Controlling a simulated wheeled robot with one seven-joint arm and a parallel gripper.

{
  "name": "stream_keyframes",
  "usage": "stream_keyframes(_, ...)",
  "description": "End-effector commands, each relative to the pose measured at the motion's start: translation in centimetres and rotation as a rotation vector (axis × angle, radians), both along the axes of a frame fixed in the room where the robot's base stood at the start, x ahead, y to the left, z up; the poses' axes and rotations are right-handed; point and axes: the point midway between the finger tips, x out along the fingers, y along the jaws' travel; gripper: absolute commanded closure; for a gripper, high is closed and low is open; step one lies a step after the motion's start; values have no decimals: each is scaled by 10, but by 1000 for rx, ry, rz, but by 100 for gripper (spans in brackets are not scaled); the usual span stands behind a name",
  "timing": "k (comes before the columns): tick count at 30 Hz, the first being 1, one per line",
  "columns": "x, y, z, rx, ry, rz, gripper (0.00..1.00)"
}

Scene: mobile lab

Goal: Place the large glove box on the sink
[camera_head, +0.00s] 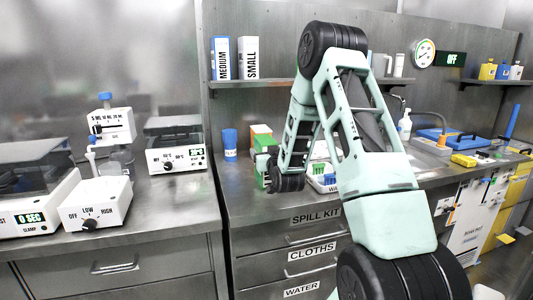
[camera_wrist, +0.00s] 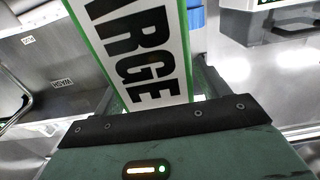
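The large glove box (camera_wrist: 135,45), white with green edges and the letters "ARGE", fills the upper middle of the wrist view. It lies between the two fingers of my gripper (camera_wrist: 158,92); whether they press on it I cannot tell. In the head view my gripper (camera_head: 270,168) is low over the left end of the right-hand counter. A green and white piece beside it, partly hidden by my gripper, looks like the same box. The sink area (camera_head: 425,160) lies to the right by the curved faucet, partly behind my arm.
Medium (camera_head: 221,58) and small (camera_head: 248,57) boxes stand on the shelf. A blue cylinder (camera_head: 230,144) and an orange-topped box (camera_head: 261,130) are near my gripper. A white rack (camera_head: 322,184) is to its right. Blue (camera_head: 450,138) and yellow (camera_head: 463,160) items lie at the right.

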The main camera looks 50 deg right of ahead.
Motion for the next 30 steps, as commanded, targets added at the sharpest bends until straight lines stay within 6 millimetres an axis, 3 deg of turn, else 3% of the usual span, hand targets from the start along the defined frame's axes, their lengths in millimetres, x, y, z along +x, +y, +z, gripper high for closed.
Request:
stream_keyframes(8,-1,1,4,0,0,0,26)
stream_keyframes(21,-78,49,1,1,2,1,26)
stream_keyframes(30,-99,61,5,1,2,0,26)
